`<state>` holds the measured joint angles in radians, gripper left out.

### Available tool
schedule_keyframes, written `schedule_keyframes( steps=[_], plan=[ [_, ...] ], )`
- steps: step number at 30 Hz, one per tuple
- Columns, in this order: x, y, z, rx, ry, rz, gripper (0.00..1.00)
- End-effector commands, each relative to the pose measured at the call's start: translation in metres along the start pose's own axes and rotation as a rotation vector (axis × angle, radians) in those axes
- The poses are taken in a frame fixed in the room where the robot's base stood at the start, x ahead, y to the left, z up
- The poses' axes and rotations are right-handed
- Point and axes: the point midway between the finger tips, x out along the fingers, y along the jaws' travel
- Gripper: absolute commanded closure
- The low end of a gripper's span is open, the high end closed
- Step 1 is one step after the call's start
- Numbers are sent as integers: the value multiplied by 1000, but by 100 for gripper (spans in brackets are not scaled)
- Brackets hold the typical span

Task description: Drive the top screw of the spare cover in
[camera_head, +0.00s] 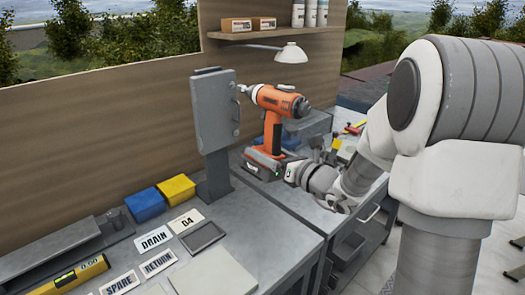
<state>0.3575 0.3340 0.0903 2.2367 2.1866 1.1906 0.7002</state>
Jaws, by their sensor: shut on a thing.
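The grey spare cover (214,112) stands upright on a post on the bench, left of the drill. Small fittings show along its right edge; the top screw (241,88) is too small to make out clearly. An orange and black drill (272,122) stands upright with its nose pointing left at the upper right edge of the cover. Its tip is close to that edge; I cannot tell whether it touches. My gripper (287,168) is shut on the drill low down, near its dark base (264,164). The fingers are mostly hidden.
Blue (145,204) and yellow (176,189) boxes lie left of the post. Label plates (155,238), a shallow tray (202,237) and a yellow level (80,273) lie in front. A lamp (291,53) hangs behind the drill. Tools clutter the bench at right.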

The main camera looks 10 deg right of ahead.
Motion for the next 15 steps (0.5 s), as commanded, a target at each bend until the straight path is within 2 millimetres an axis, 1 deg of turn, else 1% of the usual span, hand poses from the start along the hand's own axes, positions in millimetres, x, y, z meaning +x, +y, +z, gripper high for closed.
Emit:
schedule_keyframes(
  steps=[1, 15],
  plan=[
    [-2, 1, 4, -4, -8, 2, 100],
    [-22, 0, 4, -4, -8, 1, 100]
  ],
)
